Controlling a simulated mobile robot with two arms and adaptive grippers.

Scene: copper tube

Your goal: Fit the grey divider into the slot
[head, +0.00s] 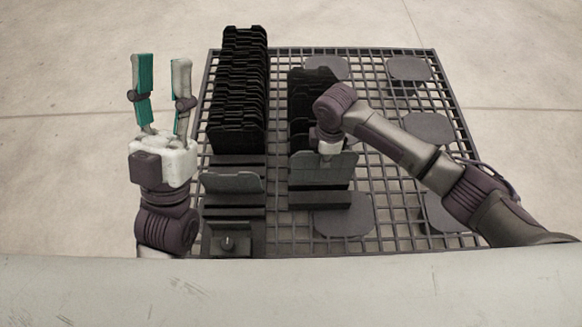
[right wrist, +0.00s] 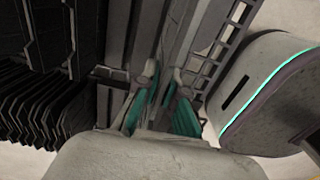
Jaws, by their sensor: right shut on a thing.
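A grey divider (head: 343,171) stands in or just above the front part of the right-hand rack (head: 320,198), in front of the black dividers there. My right gripper (head: 328,148) comes down on its top edge and is shut on it; the fingers are mostly hidden in the head view. In the right wrist view the right gripper's fingers (right wrist: 164,82) close on a grey plate edge. I cannot tell whether its lower edge is in a slot. My left gripper (head: 162,62) is open and empty, left of the racks, fingers pointing away.
The left-hand rack (head: 237,214) holds a long row of black dividers (head: 240,95) and another grey panel (head: 233,182) near its front. Both racks stand on a dark grid table (head: 395,200) with several flat round pads (head: 409,68). The table's right side is otherwise clear.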

